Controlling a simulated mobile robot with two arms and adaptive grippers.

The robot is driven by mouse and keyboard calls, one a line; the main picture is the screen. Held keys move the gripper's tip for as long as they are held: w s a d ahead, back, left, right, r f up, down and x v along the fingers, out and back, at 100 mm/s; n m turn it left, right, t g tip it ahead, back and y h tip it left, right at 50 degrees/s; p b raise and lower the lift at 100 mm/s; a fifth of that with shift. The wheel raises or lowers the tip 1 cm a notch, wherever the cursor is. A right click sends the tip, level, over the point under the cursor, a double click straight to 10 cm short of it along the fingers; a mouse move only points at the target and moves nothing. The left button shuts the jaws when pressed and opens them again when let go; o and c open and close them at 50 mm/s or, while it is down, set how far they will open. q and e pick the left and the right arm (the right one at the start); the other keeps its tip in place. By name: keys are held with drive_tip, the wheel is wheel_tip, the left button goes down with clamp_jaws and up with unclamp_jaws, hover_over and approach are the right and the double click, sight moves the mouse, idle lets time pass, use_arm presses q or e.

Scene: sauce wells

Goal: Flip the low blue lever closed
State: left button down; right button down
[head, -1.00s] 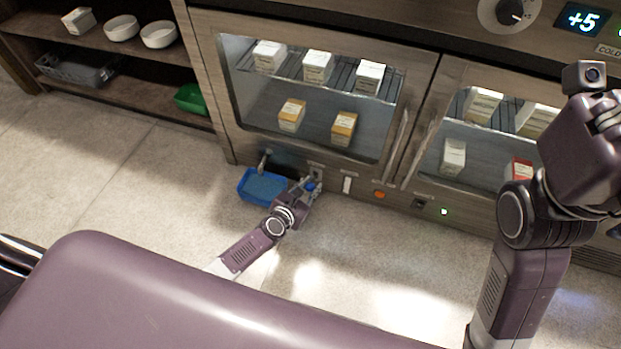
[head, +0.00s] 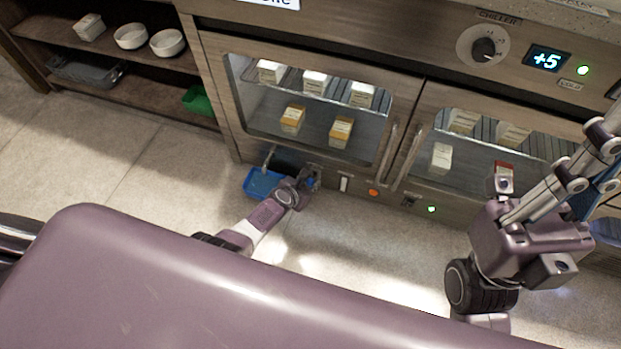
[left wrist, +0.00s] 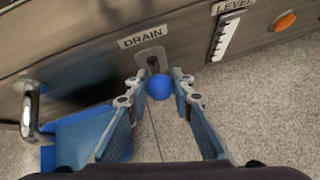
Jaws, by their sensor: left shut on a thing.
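The low blue lever ends in a round blue knob (left wrist: 159,87) below the slot of the DRAIN plate (left wrist: 152,60) in the left wrist view. My left gripper (left wrist: 160,82) has one finger on each side of the knob and is shut on it. In the head view my left gripper (head: 311,180) is at the bottom of the cabinet front, and the lever is mostly hidden there. My right gripper (head: 590,165) is raised at the right edge, partly cut off, away from the lever; its fingers are unclear.
A blue tray (head: 258,184) lies on the floor left of the lever, under a metal spout (left wrist: 30,110). A white level gauge (left wrist: 226,36) and an orange button (left wrist: 285,21) sit to the right. The floor in front is clear.

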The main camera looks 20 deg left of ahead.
use_arm(q)
drive_tip(key=shift+d+r+p, duration=0.1)
drive_tip(key=shift+p, duration=0.45)
drive_tip(key=shift+g, duration=0.3)
drive_tip(key=c, duration=1.7)
unclamp_jaws()
drive_tip(key=shift+o, duration=0.2)
